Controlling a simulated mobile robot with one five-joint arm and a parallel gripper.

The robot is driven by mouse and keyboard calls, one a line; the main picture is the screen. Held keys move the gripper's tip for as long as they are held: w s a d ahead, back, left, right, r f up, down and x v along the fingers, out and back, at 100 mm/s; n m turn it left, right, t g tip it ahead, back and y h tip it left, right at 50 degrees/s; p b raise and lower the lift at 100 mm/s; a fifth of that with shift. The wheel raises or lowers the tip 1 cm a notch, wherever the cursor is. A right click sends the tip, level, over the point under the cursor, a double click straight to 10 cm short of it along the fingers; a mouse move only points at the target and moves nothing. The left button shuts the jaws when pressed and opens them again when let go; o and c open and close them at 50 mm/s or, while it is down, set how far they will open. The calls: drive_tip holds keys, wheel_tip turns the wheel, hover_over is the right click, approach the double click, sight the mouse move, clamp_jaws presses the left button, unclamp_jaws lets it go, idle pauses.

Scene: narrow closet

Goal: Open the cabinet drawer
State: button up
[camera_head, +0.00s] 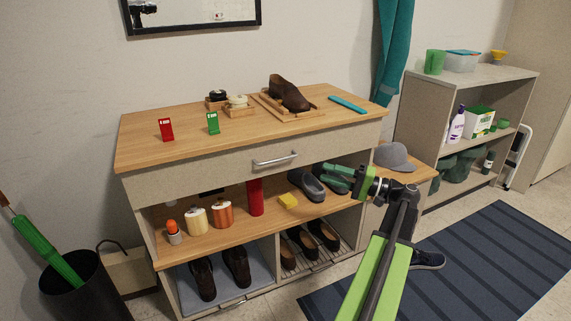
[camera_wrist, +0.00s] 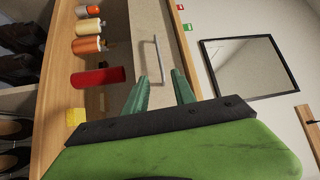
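The cabinet (camera_head: 140,190) has a wooden top and a wide drawer (camera_head: 200,176) just under it. The drawer front is flush with the cabinet and looks closed. Its silver bar handle (camera_head: 275,161) is at the middle of the front. In the wrist view the handle (camera_wrist: 161,60) lies beyond the fingertips, a little left of midway between them. My gripper (camera_head: 333,178) is in front of the cabinet, to the right of the handle and a little lower. In the wrist view my gripper (camera_wrist: 162,85) has its two green fingers apart, with nothing between them.
The shelf below the drawer holds a red cylinder (camera_head: 255,197), jars, a yellow sponge (camera_head: 288,201) and grey shoes. A stool with a grey cap (camera_head: 395,157) stands right of the cabinet. A striped rug (camera_head: 470,262) covers the floor at right. A black bin (camera_head: 80,288) stands at left.

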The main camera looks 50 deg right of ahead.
drive_tip(key=p+x, duration=0.1)
drive_tip(key=x, duration=1.4)
drive_tip(key=shift+w+p, duration=0.15)
drive_tip(key=shift+p, duration=0.2)
drive_tip(key=shift+a, duration=0.1)
clamp_jaws()
idle(0.3)
